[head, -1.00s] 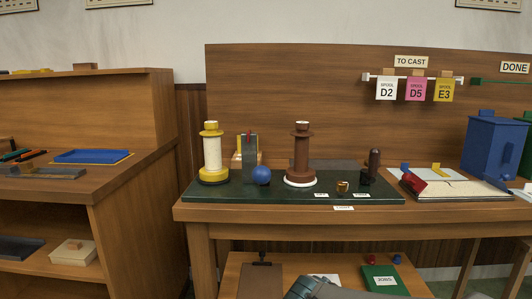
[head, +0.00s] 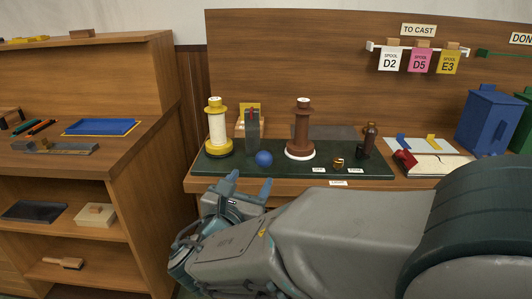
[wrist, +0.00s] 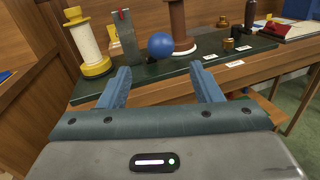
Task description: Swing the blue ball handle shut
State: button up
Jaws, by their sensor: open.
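The blue ball (head: 264,159) of the handle sits low at the front of an upright grey metal piece (head: 252,131) with a red mark, on the dark green board. In the wrist view the blue ball (wrist: 161,45) is beyond my fingers, a little above the board, and the rest of the handle is mostly hidden behind it. My gripper (head: 248,188) is open and empty, in front of the bench edge and nearer than the ball, not touching it. In the wrist view its two blue fingers (wrist: 160,85) stand apart, with the ball seen beyond the gap between them.
A yellow spool stand (head: 217,128) stands left of the metal piece, and a brown spool stand (head: 301,130) right of it. A small brass piece (head: 338,163) and a dark upright tool (head: 368,143) stand farther right. The board's front strip is mostly clear.

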aim_at(266, 157)
jog(key=x, duration=1.1)
jog(key=shift+w+d, duration=0.1)
jog(key=shift+w, duration=0.15)
